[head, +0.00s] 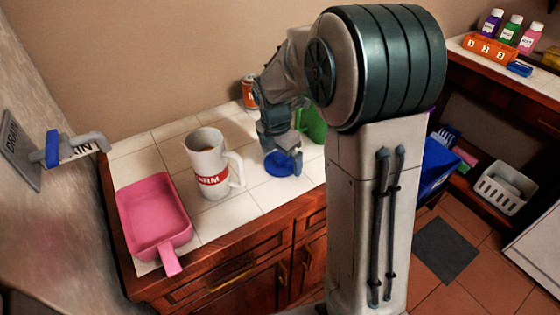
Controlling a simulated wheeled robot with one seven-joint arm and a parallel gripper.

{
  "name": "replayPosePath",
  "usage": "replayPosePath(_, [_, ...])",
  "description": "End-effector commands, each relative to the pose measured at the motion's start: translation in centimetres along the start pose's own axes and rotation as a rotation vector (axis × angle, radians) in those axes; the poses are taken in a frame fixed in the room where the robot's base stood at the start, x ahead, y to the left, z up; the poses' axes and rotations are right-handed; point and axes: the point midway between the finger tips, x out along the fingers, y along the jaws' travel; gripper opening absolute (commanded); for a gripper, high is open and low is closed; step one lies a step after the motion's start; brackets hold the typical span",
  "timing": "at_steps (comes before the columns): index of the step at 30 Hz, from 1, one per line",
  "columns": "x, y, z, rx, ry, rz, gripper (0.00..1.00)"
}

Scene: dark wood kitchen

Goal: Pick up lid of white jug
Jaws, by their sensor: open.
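The white jug (208,165) stands upright on the tiled counter, with a red label and a handle on its right. Its top is open and something brown shows inside. A round blue piece (281,166), which looks like the lid, lies on the tiles to the right of the jug. My gripper (293,158) points down at the blue piece, its jaws open. Its fingertips overlap the piece in the picture; I cannot tell whether they touch it. My gripper and wrist hide part of the piece.
A pink pan (154,212) sits left of the jug, its handle over the counter's front edge. An orange-red can (249,93) and a green object (313,122) stand behind my gripper. A blue-handled tap (75,148) juts from the left wall.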

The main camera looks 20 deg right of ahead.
Motion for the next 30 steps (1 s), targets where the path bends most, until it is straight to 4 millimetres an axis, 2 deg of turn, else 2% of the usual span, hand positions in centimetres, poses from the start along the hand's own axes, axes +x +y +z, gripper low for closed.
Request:
replayPosePath(7, [0.2,0.0,0.0,0.0,-0.001,0.0,1.0])
replayPosePath(11, [0.2,0.0,0.0,0.0,-0.001,0.0,0.64])
replayPosePath(12, [0.2,0.0,0.0,0.0,-0.001,0.0,0.58])
replayPosePath(23, [-0.1,0.0,0.1,0.0,-0.001,0.002,0.58])
replayPosePath(26, [-0.9,0.1,0.2,0.0,-0.002,0.002,0.58])
replayPosePath(30, [-2.8,0.1,0.4,0.0,-0.003,0.004,0.58])
